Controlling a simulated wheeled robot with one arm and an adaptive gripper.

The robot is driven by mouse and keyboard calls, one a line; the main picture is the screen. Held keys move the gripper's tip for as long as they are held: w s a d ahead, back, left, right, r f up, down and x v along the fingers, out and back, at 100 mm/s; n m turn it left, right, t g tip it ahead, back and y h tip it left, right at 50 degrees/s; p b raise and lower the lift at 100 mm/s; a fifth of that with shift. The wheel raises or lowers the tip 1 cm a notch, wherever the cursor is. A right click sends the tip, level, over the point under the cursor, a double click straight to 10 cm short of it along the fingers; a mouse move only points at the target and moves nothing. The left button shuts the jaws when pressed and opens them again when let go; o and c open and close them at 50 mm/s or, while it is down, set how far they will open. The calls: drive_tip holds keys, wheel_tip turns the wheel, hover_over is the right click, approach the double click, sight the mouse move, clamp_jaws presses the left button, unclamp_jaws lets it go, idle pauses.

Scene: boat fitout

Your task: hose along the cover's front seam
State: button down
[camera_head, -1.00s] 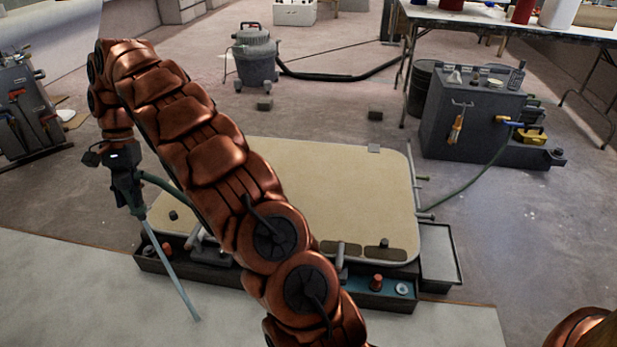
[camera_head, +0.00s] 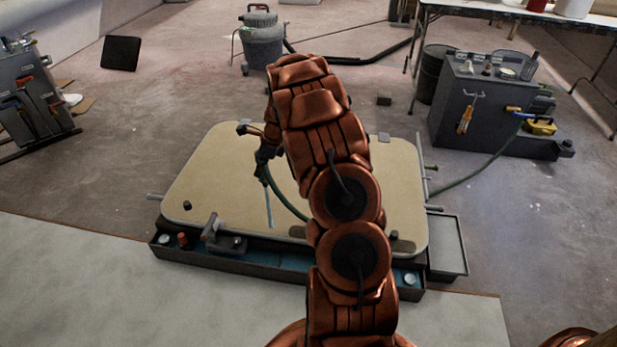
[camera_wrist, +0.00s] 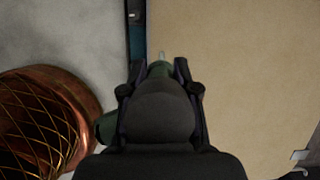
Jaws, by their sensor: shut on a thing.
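The beige cover (camera_head: 225,170) lies flat, its front edge along a dark trough (camera_head: 195,255). My gripper (camera_head: 262,170) is above the cover's front half, shut on the green hose (camera_head: 290,206). A pale, thin jet (camera_head: 268,210) points down from it and ends near the cover's front edge. The hose passes behind my arm and shows again at right, running to a grey bench. In the wrist view the hose's green end (camera_wrist: 158,68) sits between the two fingertips, with the cover (camera_wrist: 240,60) to the right and the trough (camera_wrist: 137,45) ahead. My arm hides the cover's middle front.
A grey clamp (camera_head: 213,230) and a dark knob (camera_head: 187,205) stand at the cover's front left. A side tray (camera_head: 447,245) adjoins the trough at right. The grey bench (camera_head: 490,105) stands at back right, a tool rack (camera_head: 30,95) at far left. Floor behind the cover is mostly clear.

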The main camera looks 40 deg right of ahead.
drive_tip(key=s+d+f+m+t+h+b, duration=0.1)
drive_tip(key=s+d+f+m+h+b, duration=0.1)
drive_tip(key=s+d+f+m, duration=0.5)
drive_tip(key=s+d+f+b, duration=0.1)
drive_tip(key=s+d, duration=0.2)
drive_tip(key=s, duration=0.1)
drive_tip(key=shift+s+f+h, duration=0.15)
drive_tip(key=shift+f+h, duration=0.15)
drive_tip(key=shift+f, duration=0.05)
drive_tip(key=shift+d, duration=0.1)
idle(1.0)
